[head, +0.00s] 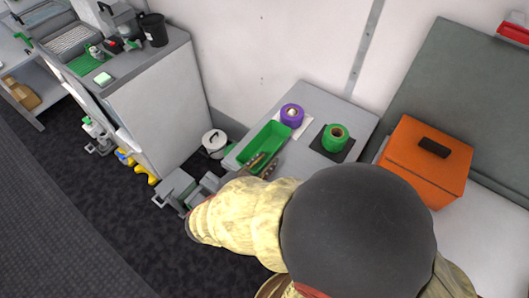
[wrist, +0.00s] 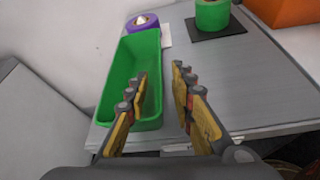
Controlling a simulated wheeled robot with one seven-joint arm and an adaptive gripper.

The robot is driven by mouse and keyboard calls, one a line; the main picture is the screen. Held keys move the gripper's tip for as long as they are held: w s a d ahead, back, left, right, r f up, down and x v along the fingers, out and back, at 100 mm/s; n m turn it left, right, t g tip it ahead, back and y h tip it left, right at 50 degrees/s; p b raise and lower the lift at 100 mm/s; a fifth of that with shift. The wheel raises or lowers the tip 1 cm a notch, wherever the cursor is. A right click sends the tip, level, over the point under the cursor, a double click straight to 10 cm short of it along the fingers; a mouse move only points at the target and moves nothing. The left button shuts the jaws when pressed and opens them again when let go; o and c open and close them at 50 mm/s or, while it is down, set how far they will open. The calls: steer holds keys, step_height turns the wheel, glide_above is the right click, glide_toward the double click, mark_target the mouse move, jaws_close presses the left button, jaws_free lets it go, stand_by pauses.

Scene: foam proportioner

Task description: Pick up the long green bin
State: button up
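The long green bin (head: 262,141) lies on the grey table, near its left edge in the head view. It is an open, empty tray and also shows in the wrist view (wrist: 126,66). My gripper (head: 263,163) is at the near end of the bin. In the wrist view my gripper (wrist: 159,76) is open with nothing between its fingers. My arm hides part of the table in the head view.
A purple roll (head: 292,115) stands behind the bin. A green roll (head: 336,137) sits on a dark square to the right. An orange box (head: 426,160) is further right. A grey cabinet (head: 160,105) stands left, with a white pot (head: 214,143) on the floor between.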

mark_target(274, 154)
steer(key=b+x, duration=0.2)
steer(key=x, duration=0.4)
steer(key=shift+w+d+f, duration=0.1)
steer(key=shift+w+d, duration=0.05)
steer(key=shift+w, duration=0.1)
steer(key=shift+c, duration=0.3)
jaws_close()
